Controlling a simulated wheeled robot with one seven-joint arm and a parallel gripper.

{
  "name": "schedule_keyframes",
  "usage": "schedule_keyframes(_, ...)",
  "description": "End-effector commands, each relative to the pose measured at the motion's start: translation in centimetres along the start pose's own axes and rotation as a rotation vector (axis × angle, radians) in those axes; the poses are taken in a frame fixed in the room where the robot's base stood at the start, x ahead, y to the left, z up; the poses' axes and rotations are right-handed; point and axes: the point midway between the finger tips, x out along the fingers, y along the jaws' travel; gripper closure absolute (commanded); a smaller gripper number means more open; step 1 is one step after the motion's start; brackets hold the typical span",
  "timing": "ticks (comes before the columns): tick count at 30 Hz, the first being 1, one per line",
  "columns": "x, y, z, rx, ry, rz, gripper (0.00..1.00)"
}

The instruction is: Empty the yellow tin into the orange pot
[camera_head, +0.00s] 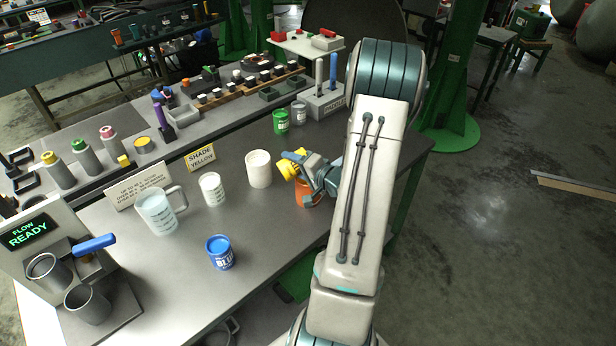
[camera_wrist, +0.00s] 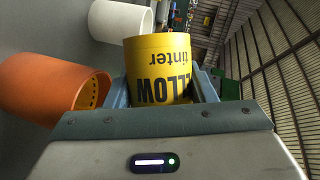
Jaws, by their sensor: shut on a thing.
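My gripper (camera_head: 318,176) is shut on the yellow tin (camera_head: 290,164), which is tilted and held above the table near the orange pot. In the wrist view the tin (camera_wrist: 160,62) sits between my two fingers (camera_wrist: 166,92), its "YELLOW tinter" label facing the camera. The orange pot (camera_head: 306,194) stands on the table below my gripper, partly hidden by it. The wrist view shows the orange pot (camera_wrist: 58,85) just left of the tin, with some dots inside its mouth. I cannot tell whether anything is leaving the tin.
A white pot (camera_head: 258,169) stands just left of the tin. A white measuring cup (camera_head: 212,189), a glass jug (camera_head: 160,212) and a blue tin (camera_head: 220,252) stand further left. Green (camera_head: 281,121) and grey (camera_head: 298,113) tins stand behind. The table's front middle (camera_head: 262,235) is clear.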

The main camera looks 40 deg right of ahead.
Motion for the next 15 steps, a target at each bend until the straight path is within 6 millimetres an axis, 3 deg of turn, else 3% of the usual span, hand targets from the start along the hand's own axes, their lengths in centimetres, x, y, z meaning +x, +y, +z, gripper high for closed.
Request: schedule_keyframes(15, 0.06, 0.11, 0.06, 0.026, -0.004, -0.012, 0.8)
